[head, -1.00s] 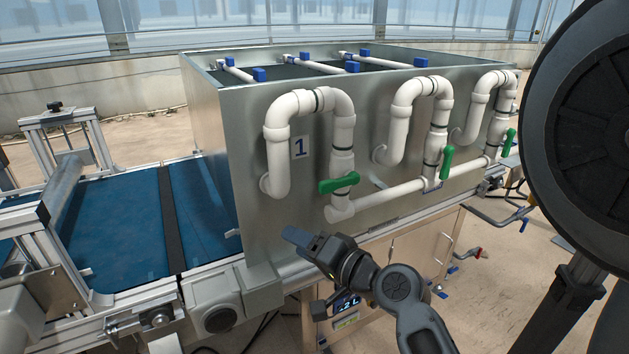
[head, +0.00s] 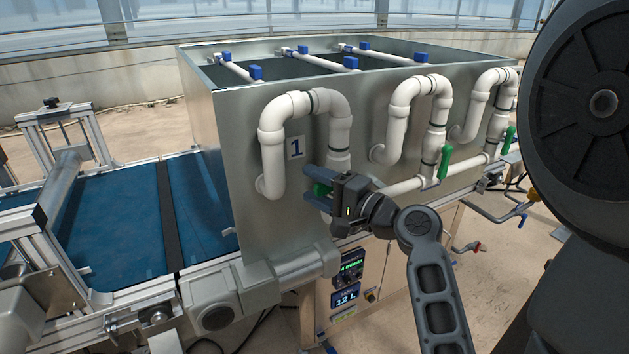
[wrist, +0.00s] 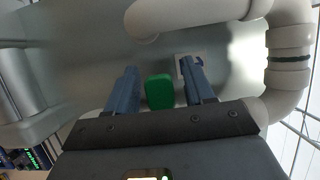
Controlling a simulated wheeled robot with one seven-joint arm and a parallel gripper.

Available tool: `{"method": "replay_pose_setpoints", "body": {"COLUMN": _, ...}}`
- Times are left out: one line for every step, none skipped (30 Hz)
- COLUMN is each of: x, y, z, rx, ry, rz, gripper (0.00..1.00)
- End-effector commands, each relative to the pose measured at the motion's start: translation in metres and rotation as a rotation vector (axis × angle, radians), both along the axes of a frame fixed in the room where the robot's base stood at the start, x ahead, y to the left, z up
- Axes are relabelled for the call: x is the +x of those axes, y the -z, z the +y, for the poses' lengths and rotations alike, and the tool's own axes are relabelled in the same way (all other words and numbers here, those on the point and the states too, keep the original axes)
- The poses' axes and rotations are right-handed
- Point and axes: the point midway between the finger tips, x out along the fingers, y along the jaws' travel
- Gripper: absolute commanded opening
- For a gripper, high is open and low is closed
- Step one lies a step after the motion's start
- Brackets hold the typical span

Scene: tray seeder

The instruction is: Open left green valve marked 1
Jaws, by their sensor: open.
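The left green valve handle (head: 321,190) is on the white pipe beside the label marked 1 (head: 296,148). In the head view my gripper and wrist hide much of it. My gripper (head: 311,184) is at the valve, its two blue fingers pointing left, one above and one below the handle. In the wrist view the green handle (wrist: 159,91) sits between the two open fingers (wrist: 160,84), with a visible gap on each side. The label also shows in the wrist view (wrist: 188,66), partly behind a finger.
Two other green valves, in the middle (head: 444,162) and at the right (head: 508,139), are on similar white pipes. The metal tank wall (head: 245,215) is behind the pipes. A display panel (head: 346,297) is below. A blue conveyor belt (head: 115,230) is at left.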

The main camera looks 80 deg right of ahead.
Motion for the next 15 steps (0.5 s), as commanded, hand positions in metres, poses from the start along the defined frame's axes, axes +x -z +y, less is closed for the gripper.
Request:
{"method": "replay_pose_setpoints", "body": {"x": 0.0024, "y": -0.0009, "z": -0.0017, "rx": 0.0, "ry": 0.001, "rz": -0.001, "gripper": 0.53}}
{"method": "replay_pose_setpoints", "body": {"x": 0.0034, "y": -0.0007, "z": -0.0022, "rx": -0.001, "ry": 0.001, "rz": 0.0, "gripper": 0.53}}
{"method": "replay_pose_setpoints", "body": {"x": 0.0043, "y": -0.0004, "z": -0.0026, "rx": -0.001, "ry": 0.001, "rz": 0.0, "gripper": 0.53}}
{"method": "replay_pose_setpoints", "body": {"x": 0.0047, "y": -0.0002, "z": -0.0029, "rx": -0.001, "ry": 0.001, "rz": 0.0, "gripper": 0.53}}
{"method": "replay_pose_setpoints", "body": {"x": 0.005, "y": 0.0, "z": -0.0029, "rx": -0.001, "ry": 0.001, "rz": 0.0, "gripper": 0.53}}
{"method": "replay_pose_setpoints", "body": {"x": 0.0051, "y": 0.0001, "z": -0.0029, "rx": -0.001, "ry": 0.001, "rz": 0.0, "gripper": 0.53}}
{"method": "replay_pose_setpoints", "body": {"x": 0.0051, "y": 0.0002, "z": -0.0028, "rx": -0.001, "ry": 0.001, "rz": 0.0, "gripper": 0.53}}
{"method": "replay_pose_setpoints", "body": {"x": 0.0051, "y": 0.0003, "z": -0.0028, "rx": -0.001, "ry": 0.001, "rz": 0.0, "gripper": 0.53}}
{"method": "replay_pose_setpoints", "body": {"x": 0.005, "y": 0.0003, "z": -0.0027, "rx": -0.001, "ry": 0.001, "rz": 0.0, "gripper": 0.53}}
{"method": "replay_pose_setpoints", "body": {"x": 0.005, "y": 0.0003, "z": -0.0027, "rx": -0.001, "ry": 0.001, "rz": 0.0, "gripper": 0.53}}
{"method": "replay_pose_setpoints", "body": {"x": 0.005, "y": 0.0003, "z": -0.0027, "rx": -0.001, "ry": 0.001, "rz": 0.0, "gripper": 0.51}}
{"method": "replay_pose_setpoints", "body": {"x": 0.005, "y": 0.0003, "z": -0.0025, "rx": -0.001, "ry": 0.001, "rz": 0.0, "gripper": 0.47}}
{"method": "replay_pose_setpoints", "body": {"x": 0.005, "y": 0.0003, "z": -0.0025, "rx": -0.001, "ry": 0.0, "rz": 0.0, "gripper": 0.44}}
{"method": "replay_pose_setpoints", "body": {"x": 0.005, "y": 0.0003, "z": -0.0025, "rx": -0.001, "ry": 0.0, "rz": 0.0, "gripper": 0.41}}
{"method": "replay_pose_setpoints", "body": {"x": 0.005, "y": 0.0003, "z": -0.0025, "rx": -0.001, "ry": 0.0, "rz": 0.0, "gripper": 0.37}}
